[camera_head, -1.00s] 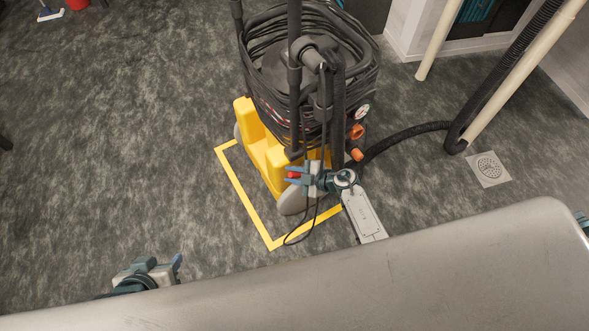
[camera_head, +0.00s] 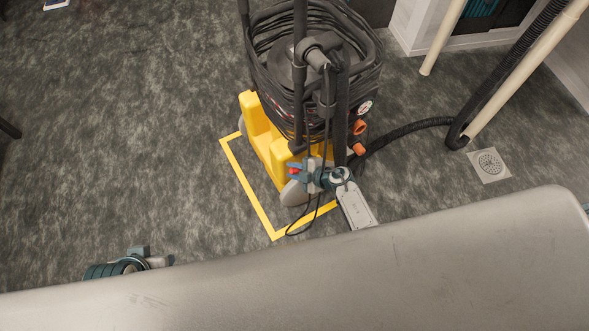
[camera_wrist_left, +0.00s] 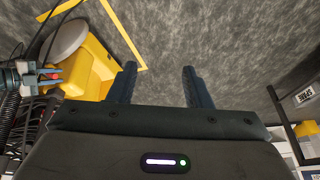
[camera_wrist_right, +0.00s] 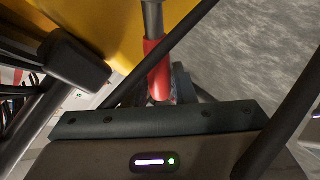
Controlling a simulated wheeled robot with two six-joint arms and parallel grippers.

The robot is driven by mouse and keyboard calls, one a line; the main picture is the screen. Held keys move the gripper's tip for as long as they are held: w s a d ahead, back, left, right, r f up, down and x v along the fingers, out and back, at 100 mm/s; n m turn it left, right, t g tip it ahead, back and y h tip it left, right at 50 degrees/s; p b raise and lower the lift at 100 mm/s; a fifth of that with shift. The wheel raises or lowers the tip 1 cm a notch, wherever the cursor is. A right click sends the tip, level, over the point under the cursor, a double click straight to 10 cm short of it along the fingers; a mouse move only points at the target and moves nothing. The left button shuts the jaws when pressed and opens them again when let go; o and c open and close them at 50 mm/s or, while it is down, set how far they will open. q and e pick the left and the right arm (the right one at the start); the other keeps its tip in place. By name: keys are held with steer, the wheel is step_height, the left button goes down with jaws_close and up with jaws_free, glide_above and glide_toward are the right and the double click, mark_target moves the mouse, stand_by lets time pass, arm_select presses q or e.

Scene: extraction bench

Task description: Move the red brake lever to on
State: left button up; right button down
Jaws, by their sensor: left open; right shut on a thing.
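The red brake lever (camera_wrist_right: 156,68) shows in the right wrist view as a red grip on a grey metal rod, beside the yellow base. Its lower end is between the fingers of my right gripper (camera_wrist_right: 160,98), which is shut on it; a dark bar and the gripper body partly hide the jaws. In the head view my right gripper (camera_head: 300,172) is at the front of the yellow base, with a small bit of red (camera_head: 293,171) at its fingers. My left gripper (camera_wrist_left: 159,85) is open and empty over the floor; in the head view it shows at the lower left (camera_head: 160,261).
The yellow wheeled machine (camera_head: 262,128) carries coiled black hose (camera_head: 262,55) and stands by a yellow floor outline (camera_head: 245,185). A black hose (camera_head: 415,130) runs right to pale pipes. A grey surface (camera_head: 300,280) fills the near edge. Floor at left is clear.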

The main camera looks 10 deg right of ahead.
steer(key=c, duration=1.2)
jaws_free()
steer(key=shift+s+f, duration=0.1)
steer(key=shift+f, duration=0.05)
steer(key=shift+c, duration=0.2)
steer(key=shift+s+d+r, duration=0.25)
steer(key=shift+d+r, duration=0.05)
steer(key=shift+r, duration=0.05)
steer(key=p+v, duration=0.1)
steer(key=v, duration=0.2)
steer(key=shift+p, duration=0.3)
arm_select(q)
step_height(320, 180, down, 6)
steer(key=a+g+p, duration=0.1)
steer(key=shift+w+a+g, duration=0.3)
steer(key=shift+w, duration=0.15)
arm_select(e)
steer(key=v, duration=0.6)
steer(key=shift+s+d+r, duration=0.15)
steer(key=shift+s+d, duration=0.05)
steer(key=shift+s, duration=0.1)
